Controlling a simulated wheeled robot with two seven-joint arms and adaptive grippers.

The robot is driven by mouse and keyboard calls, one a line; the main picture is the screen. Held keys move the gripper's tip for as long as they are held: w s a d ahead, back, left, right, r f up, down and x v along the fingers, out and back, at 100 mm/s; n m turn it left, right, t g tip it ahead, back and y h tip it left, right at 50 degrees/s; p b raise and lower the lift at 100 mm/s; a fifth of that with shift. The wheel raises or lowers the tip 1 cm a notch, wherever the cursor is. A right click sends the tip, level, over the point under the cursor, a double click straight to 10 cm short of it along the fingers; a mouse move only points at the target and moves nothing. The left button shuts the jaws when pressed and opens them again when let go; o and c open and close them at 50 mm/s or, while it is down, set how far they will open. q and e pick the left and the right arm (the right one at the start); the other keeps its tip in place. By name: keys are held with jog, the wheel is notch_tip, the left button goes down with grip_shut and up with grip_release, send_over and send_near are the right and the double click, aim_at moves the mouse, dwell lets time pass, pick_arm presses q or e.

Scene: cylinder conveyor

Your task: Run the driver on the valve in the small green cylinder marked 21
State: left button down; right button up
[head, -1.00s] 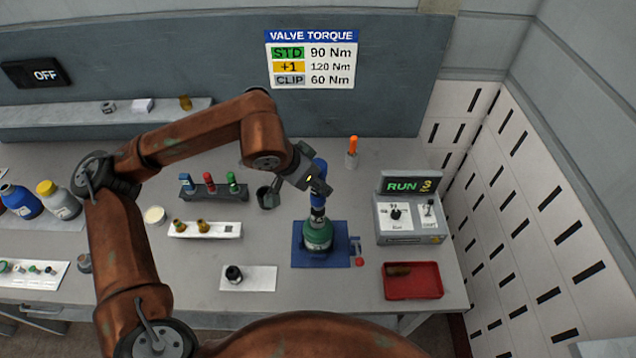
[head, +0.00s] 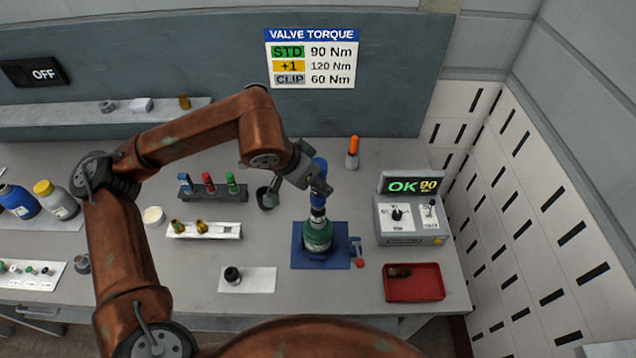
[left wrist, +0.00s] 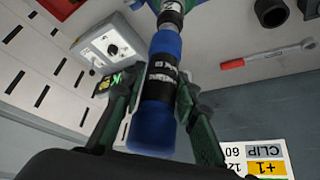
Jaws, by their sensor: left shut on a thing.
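The small green cylinder (head: 318,237) stands upright in the blue clamp base (head: 338,258) on the bench; I cannot read its mark. My left gripper (head: 318,186) is shut on the blue driver (head: 318,200), which stands upright on top of the cylinder. In the left wrist view the driver (left wrist: 160,95) sits between the two fingers (left wrist: 150,100), its far end over the cylinder neck. The valve is hidden beneath the driver. The controller box (head: 409,215) on the right shows a green "OK" and a yellow number that looks like 90. My right gripper is not in view.
A red tray (head: 413,291) with a brown piece is at the front right. A rack (head: 212,195) of coloured bits and a white tray (head: 188,231) of brass valves are left of the cylinder. The wall sign (head: 311,58) lists STD 90 Nm.

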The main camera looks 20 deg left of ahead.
aim_at(318, 163)
pick_arm(q)
jog(key=shift+r+p, duration=1.45)
jog(key=shift+r, duration=1.7)
jog(key=shift+f, duration=0.1)
